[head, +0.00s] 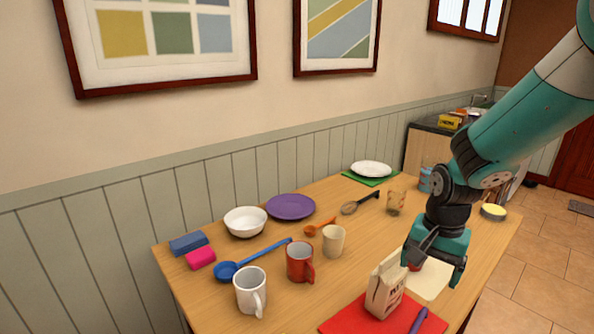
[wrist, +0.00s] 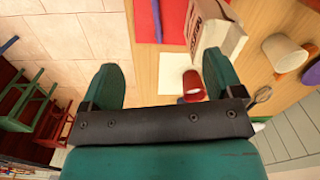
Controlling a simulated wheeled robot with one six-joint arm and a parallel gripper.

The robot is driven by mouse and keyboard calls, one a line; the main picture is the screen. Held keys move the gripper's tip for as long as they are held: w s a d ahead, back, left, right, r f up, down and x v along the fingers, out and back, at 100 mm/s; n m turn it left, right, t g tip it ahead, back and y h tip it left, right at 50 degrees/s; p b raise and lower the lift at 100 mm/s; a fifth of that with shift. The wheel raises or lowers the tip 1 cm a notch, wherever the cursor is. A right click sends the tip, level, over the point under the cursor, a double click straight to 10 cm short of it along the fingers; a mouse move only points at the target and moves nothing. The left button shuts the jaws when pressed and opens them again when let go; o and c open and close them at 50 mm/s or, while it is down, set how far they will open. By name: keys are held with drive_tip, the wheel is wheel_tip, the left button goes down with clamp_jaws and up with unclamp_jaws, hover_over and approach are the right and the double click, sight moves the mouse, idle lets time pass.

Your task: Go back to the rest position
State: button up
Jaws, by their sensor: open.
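My gripper (head: 436,264) hangs from my teal arm over the right part of the wooden table, fingers pointing down. In the wrist view its two fingers (wrist: 164,76) stand wide apart with nothing held between them. A cream mat (head: 434,283) lies below it. A small red and white thing (wrist: 193,86) shows near one finger in the wrist view; in the head view it is mostly hidden by the gripper. A beige carton (head: 386,287) stands just left of the gripper, apart from it as far as I can tell.
The table holds a red mat (head: 350,318), red mug (head: 300,262), white mug (head: 250,291), beige cup (head: 333,241), glass (head: 396,202), white bowl (head: 245,222) and purple plate (head: 290,206). Tiled floor (head: 545,275) is open to the right. Chairs (wrist: 35,105) show in the wrist view.

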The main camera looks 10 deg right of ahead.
drive_tip(key=s+a+r+n+y, duration=0.2)
drive_tip(key=s+a+r+n, duration=0.4)
drive_tip(key=s+a+n, duration=0.2)
drive_tip(key=s+a+r+n+y, duration=0.1)
drive_tip(key=s+a+r+n, duration=0.6)
drive_tip(key=s, duration=0.4)
drive_tip(key=shift+s+a+n+y, duration=0.25)
drive_tip(key=shift+a+n+y, duration=0.15)
drive_tip(key=shift+a, duration=0.1)
drive_tip(key=shift+r, duration=0.1)
